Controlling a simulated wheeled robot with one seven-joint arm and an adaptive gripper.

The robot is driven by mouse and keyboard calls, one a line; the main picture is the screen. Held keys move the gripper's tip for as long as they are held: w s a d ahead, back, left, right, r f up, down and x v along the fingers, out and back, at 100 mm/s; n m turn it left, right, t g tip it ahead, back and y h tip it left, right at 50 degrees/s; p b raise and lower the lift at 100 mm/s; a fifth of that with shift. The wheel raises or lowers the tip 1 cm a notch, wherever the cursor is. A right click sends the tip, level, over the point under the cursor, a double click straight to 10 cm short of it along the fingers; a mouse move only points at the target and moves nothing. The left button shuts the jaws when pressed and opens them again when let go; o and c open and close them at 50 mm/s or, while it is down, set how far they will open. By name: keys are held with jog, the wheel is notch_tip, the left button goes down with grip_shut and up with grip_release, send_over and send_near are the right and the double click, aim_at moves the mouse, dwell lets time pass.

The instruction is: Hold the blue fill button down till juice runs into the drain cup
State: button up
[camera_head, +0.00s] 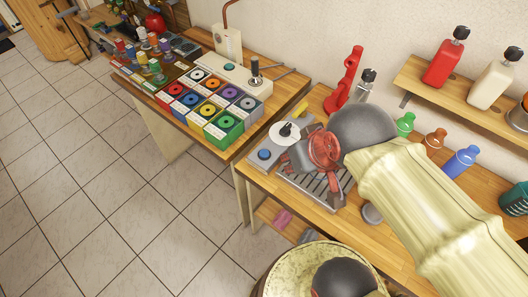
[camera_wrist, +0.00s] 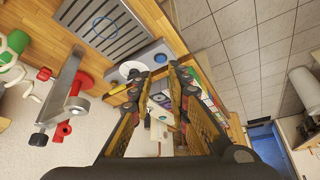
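The blue fill button (camera_head: 264,154) is on the near left end of a grey panel, beside a white disc with a black knob (camera_head: 286,130). In the wrist view the blue button (camera_wrist: 160,58) lies just beyond my fingertips. My gripper (camera_head: 289,160) is over the right part of the panel, right of the button and apart from it. In the wrist view my gripper (camera_wrist: 163,71) has a gap between its fingers and nothing in it. The slatted drain grate (camera_head: 320,190) is partly under my gripper, and a blue ring (camera_wrist: 103,29) marks it. I cannot make out a drain cup or any juice.
A tall red fixture (camera_head: 346,78) stands behind the panel. Green, orange and blue bottles (camera_head: 461,161) stand along the back right. A wall shelf (camera_head: 420,84) holds more bottles. The left table (camera_head: 170,98) carries colored boxes (camera_head: 222,126). Tiled floor (camera_head: 120,185) is clear at left.

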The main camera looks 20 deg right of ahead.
grip_shut()
dwell(0.8)
jog(key=shift+r, duration=0.1)
dwell(0.4)
